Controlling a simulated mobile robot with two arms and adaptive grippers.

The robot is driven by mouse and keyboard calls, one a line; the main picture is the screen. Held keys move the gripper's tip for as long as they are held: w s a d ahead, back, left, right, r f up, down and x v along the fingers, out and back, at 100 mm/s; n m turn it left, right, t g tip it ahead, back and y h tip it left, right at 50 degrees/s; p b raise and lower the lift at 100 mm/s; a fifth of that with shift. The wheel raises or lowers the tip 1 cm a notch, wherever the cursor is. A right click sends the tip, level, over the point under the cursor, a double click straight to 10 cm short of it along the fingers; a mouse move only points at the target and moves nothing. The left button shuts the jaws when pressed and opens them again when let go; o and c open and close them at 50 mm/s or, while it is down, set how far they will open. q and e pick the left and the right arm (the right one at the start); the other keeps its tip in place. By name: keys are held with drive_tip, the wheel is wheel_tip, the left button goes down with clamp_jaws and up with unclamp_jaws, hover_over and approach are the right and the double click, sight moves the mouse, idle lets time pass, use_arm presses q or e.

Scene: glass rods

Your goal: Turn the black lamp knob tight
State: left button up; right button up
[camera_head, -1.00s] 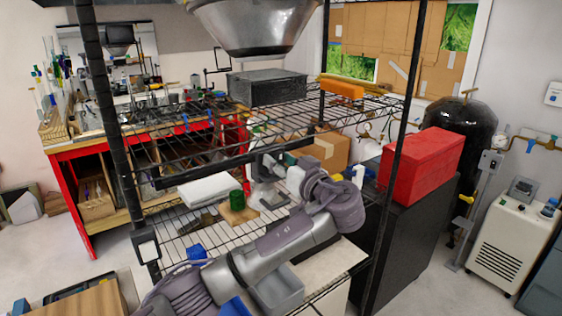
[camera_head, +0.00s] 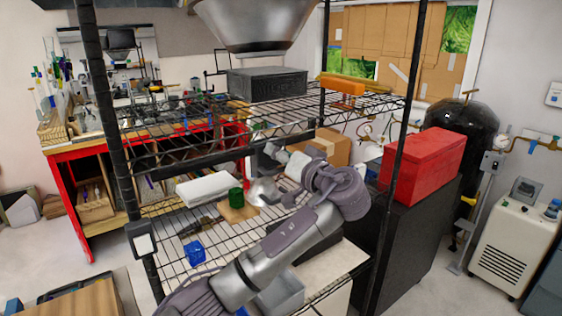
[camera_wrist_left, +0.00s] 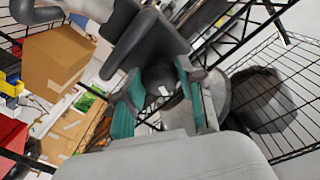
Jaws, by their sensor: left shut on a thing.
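The lamp's black knob (camera_wrist_left: 160,76) shows as a dark rounded part between the teal fingertips of my left gripper (camera_wrist_left: 158,98) in the left wrist view. The fingers are shut on it from both sides. In the head view my left gripper (camera_head: 279,155) reaches from the right of the lamp toward its dark upright part. The lamp's silvery shade (camera_head: 263,190) hangs just below, and part of it shows behind the fingers in the wrist view (camera_wrist_left: 216,92). The knob is hidden in the head view, and how tight it sits cannot be seen. My right gripper is not in view.
The wire rack's posts (camera_head: 397,150) and upper shelf (camera_head: 190,148) closely surround my arm. A green cylinder (camera_head: 236,197), a white box (camera_head: 209,188) and a blue block (camera_head: 194,252) stand left of the lamp. A red toolbox (camera_head: 422,165) is at right.

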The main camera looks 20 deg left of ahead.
use_arm(q)
drive_tip(key=m, duration=0.2)
drive_tip(key=shift+m, duration=0.4)
drive_tip(key=m, duration=0.2)
drive_tip(key=shift+m+p, duration=0.3)
drive_tip(key=shift+p, duration=0.1)
drive_tip(key=m+p, duration=0.1)
drive_tip(key=m, duration=0.3)
drive_tip(key=shift+r+g+p, duration=0.1)
drive_tip(key=shift+g+p, duration=0.2)
drive_tip(key=shift+p, duration=0.1)
drive_tip(key=shift+m+p, duration=0.45)
drive_tip(key=shift+m, duration=1.15)
drive_tip(key=o, duration=1.1)
drive_tip(key=shift+o, duration=0.2)
drive_tip(key=shift+d, duration=0.1)
